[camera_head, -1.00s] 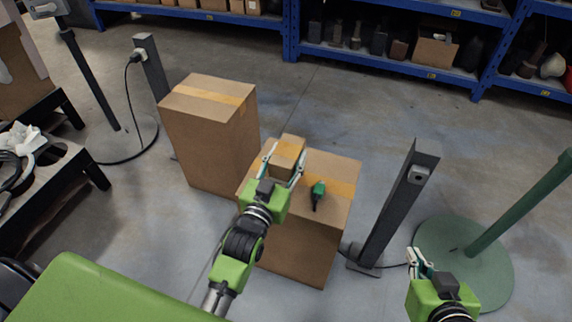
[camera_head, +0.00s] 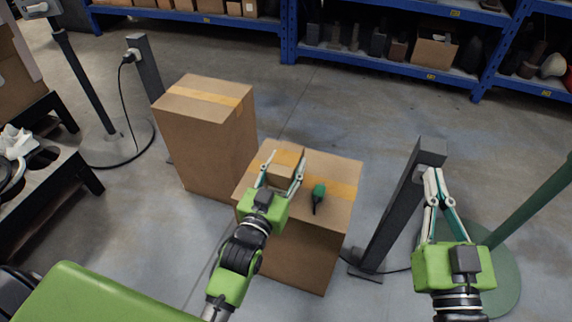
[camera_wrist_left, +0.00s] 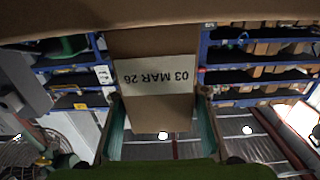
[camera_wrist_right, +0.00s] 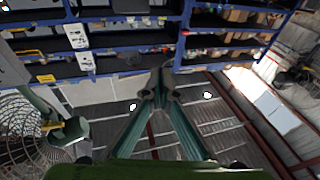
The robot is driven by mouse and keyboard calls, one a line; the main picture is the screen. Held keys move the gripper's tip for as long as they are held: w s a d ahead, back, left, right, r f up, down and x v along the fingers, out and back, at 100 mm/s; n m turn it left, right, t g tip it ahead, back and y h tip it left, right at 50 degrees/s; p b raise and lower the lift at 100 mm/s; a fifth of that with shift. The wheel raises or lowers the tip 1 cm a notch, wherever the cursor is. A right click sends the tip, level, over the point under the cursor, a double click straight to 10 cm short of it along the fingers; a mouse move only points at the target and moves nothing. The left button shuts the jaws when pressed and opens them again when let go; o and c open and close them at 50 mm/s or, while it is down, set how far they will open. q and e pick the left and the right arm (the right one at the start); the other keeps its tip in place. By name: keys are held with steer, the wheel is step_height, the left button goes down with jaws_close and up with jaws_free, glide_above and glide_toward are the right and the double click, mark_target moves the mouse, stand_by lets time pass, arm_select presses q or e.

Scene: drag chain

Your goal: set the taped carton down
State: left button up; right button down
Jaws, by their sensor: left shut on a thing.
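The small taped carton (camera_head: 284,160) is brown with a tape strip and is over the top of a large taped carton (camera_head: 330,170). My left gripper (camera_head: 282,168) is shut on it, with one finger on each side. In the left wrist view the small carton (camera_wrist_left: 155,107) fills the space between the fingers and shows a label reading 03 MAR 26. I cannot tell whether its underside touches the large carton. My right gripper (camera_head: 433,175) is shut and empty, in front of a dark post; its fingertips also meet in the right wrist view (camera_wrist_right: 160,85).
A green-handled tool (camera_head: 318,192) lies on the large carton, right of my left gripper. Another tall taped carton (camera_head: 208,130) stands to the left. A dark grey post (camera_head: 395,215) stands to the right. Blue shelves (camera_head: 375,60) line the back, with free floor before them.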

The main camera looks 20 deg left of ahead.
arm_select(q)
steer(key=o, duration=1.3)
steer(key=shift+f, duration=0.1)
